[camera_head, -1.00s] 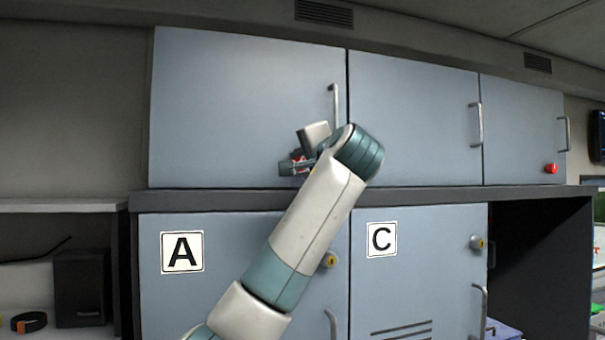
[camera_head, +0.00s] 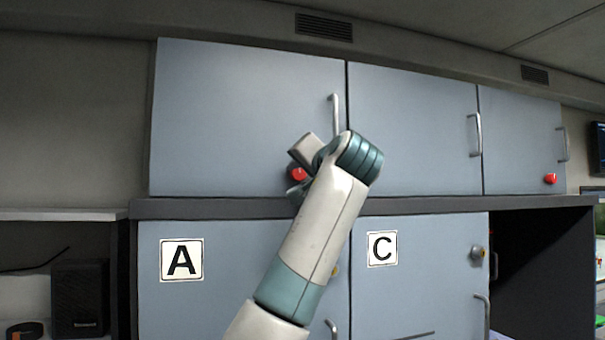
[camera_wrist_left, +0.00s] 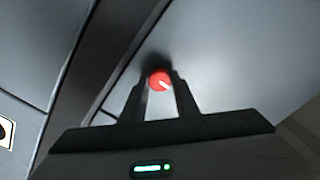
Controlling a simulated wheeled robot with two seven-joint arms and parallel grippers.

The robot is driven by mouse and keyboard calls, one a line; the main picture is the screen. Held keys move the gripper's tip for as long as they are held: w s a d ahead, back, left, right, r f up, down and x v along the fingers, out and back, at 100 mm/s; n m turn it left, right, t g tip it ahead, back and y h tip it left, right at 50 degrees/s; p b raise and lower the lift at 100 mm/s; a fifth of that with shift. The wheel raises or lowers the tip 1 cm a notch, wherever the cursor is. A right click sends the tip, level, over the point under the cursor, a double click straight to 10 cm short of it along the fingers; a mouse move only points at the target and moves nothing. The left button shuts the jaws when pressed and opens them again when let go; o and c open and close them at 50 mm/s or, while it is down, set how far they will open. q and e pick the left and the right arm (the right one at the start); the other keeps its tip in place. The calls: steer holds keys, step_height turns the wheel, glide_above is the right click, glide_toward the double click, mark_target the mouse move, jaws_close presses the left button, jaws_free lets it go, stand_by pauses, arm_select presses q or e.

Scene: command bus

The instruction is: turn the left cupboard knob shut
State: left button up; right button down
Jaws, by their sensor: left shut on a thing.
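The left cupboard knob (camera_head: 298,174) is red and sits low on the left upper cupboard door (camera_head: 240,110). In the left wrist view the knob (camera_wrist_left: 159,80) shows between the two fingertips, with a pale mark on its face pointing down and to the right. My left gripper (camera_head: 297,186) is at the knob, with its fingers on either side of it; in the left wrist view the gripper (camera_wrist_left: 160,88) is shut on the knob. My left wrist and forearm cover the area just right of and below the knob. My right gripper is not in view.
A second red knob (camera_head: 550,179) is on the far right upper door. Vertical handles (camera_head: 335,115) stand out from the doors. A dark ledge (camera_head: 420,205) runs below the upper doors, above lower doors marked A (camera_head: 181,260) and C (camera_head: 382,248).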

arm_select(q)
steer(key=shift+f, duration=0.1)
steer(key=o, duration=1.1)
steer(key=shift+w, duration=0.1)
steer(key=shift+s+d+b, duration=0.2)
steer(key=shift+s+b, duration=0.25)
steer(key=shift+s, duration=0.2)
steer(key=shift+b+v, duration=3.2)
steer(key=shift+v, duration=4.85)
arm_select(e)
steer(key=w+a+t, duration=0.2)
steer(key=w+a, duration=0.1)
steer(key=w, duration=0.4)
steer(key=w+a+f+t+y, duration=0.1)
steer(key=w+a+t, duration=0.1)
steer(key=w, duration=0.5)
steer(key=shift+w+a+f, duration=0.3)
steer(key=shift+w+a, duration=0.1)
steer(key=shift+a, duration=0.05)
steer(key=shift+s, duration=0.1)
